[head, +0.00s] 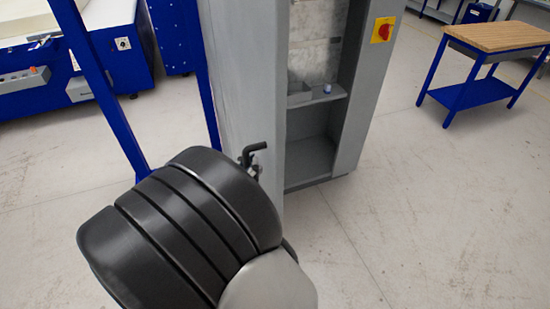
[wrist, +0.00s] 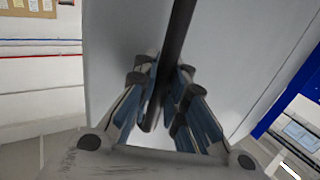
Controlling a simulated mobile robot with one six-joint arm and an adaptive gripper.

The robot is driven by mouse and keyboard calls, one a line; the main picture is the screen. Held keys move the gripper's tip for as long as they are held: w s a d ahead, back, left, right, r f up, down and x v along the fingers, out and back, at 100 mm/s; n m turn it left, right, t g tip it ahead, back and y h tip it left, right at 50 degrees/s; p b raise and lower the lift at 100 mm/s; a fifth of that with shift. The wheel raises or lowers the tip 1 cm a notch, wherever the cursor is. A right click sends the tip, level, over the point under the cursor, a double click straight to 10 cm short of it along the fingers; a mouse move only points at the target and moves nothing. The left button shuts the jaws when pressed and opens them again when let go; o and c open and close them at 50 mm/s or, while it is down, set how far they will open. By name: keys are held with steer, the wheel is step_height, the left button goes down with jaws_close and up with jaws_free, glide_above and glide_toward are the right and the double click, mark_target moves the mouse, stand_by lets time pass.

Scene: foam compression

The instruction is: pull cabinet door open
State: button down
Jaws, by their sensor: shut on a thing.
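The grey cabinet (head: 372,85) stands at the upper middle of the head view, and its interior shows. Its light grey door (head: 235,75) is swung out at the left of the opening and stands ajar. A black handle (head: 254,150) sticks out from the door near its lower part. In the wrist view the dark handle bar (wrist: 180,35) runs down between the fingers of my gripper (wrist: 162,85), which is shut on it. The door's flat face (wrist: 120,45) fills the background there. My black arm link hides most of my gripper in the head view.
A blue frame post (head: 105,90) stands left of the door. A wood-topped blue bench (head: 490,40) stands at the upper right. The floor right of the cabinet is clear.

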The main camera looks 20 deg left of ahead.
steer(key=shift+s+a+f, duration=0.1)
steer(key=shift+s+a, duration=0.65)
steer(key=shift+a, duration=0.35)
steer(key=c, duration=1.9)
jaws_free()
steer(key=shift+s, duration=0.15)
steer(key=o, duration=0.3)
steer(key=v, duration=1.2)
